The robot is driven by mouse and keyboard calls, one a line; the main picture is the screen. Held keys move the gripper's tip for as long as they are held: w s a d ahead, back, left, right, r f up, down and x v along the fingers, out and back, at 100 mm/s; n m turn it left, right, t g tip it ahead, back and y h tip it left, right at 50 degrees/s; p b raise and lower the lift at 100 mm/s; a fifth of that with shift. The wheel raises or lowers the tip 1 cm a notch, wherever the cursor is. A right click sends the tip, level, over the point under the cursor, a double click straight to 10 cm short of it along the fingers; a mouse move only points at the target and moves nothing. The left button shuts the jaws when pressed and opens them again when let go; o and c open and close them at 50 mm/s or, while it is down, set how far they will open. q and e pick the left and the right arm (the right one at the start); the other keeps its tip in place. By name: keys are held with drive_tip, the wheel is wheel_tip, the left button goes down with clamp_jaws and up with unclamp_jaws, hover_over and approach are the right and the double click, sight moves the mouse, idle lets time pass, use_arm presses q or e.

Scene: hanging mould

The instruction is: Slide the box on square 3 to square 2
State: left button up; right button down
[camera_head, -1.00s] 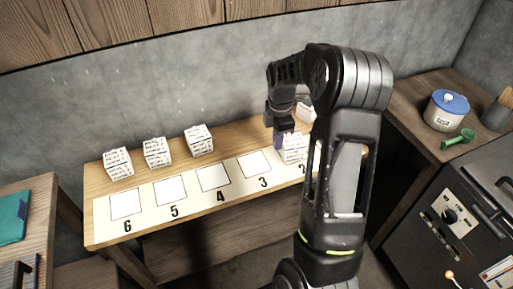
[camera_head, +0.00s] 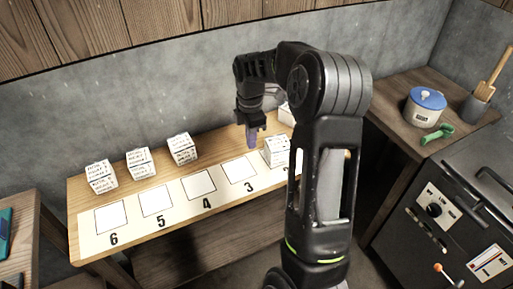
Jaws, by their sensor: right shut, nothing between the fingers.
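A white box with dark writing (camera_head: 276,152) sits at the right part of the numbered strip, right of square 3. It appears to be on square 2, but my right arm hides that square's number and much of its outline. Square 3 (camera_head: 239,170) is bare. My right gripper (camera_head: 251,138) points down, shut and empty, behind and to the left of this box, with a small gap showing between them. My left gripper is out of view.
Squares 4 (camera_head: 198,185), 5 (camera_head: 156,201) and 6 (camera_head: 110,217) are bare. Three similar boxes stand behind the strip on the left, including one (camera_head: 182,149) behind square 4. Another (camera_head: 287,114) is partly hidden by my arm. A blue-lidded pot (camera_head: 424,108) stands on the right counter.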

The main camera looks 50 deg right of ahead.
wheel_tip(320, 180, up, 6)
idle(0.8)
